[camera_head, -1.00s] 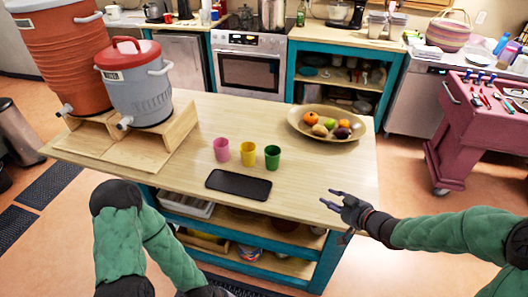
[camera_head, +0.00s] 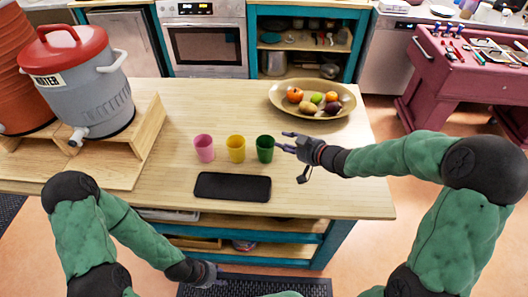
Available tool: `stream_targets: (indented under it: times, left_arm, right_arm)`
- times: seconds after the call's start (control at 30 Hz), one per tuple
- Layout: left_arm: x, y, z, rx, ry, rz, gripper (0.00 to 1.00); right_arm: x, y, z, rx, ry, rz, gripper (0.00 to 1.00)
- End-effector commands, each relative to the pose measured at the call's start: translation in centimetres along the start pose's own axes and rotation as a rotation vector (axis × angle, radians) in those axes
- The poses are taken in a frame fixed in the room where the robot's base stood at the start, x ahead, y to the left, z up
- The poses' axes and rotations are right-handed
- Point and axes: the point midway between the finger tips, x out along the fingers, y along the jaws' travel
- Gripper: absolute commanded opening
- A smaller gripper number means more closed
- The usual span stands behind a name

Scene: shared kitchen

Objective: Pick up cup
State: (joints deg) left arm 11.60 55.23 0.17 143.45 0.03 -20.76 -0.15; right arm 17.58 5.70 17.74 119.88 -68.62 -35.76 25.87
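Three small cups stand upright in a row on the wooden counter: a pink cup (camera_head: 204,148), a yellow cup (camera_head: 236,149) and a green cup (camera_head: 265,149). My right gripper (camera_head: 282,141) is open, with its fingers pointing left at the right side of the green cup. The fingertips are very close to that cup; I cannot tell whether they touch it. My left gripper (camera_head: 209,275) is low, in front of the counter's near edge and away from the cups. Its fingers are too unclear to judge.
A black flat tablet-like object (camera_head: 232,187) lies just in front of the cups. A fruit bowl (camera_head: 349,101) stands behind right. A grey water cooler (camera_head: 92,98) with a red lid sits on a wooden stand (camera_head: 137,150) at left. The counter right of the tablet is clear.

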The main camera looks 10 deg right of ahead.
Motion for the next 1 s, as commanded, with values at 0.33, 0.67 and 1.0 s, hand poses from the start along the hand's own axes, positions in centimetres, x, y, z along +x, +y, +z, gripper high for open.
stream_targets:
  times: [0.33, 0.67, 1.0]
  left_arm:
    - [1.8, -0.7, -0.1, 0.0, 0.001, 0.0, 0.4]
    - [2.7, -1.0, -0.2, 0.0, 0.001, 0.0, 0.4]
    - [2.6, -0.9, -0.2, 0.0, 0.001, 0.0, 0.4]
  right_arm:
    - [3.3, -0.5, 0.3, -0.002, 0.001, -0.002, 0.35]
    - [5.8, -0.6, 0.1, -0.001, 0.0, 0.001, 0.35]
    - [5.8, -0.6, 0.0, 0.0, 0.0, 0.001, 0.0]
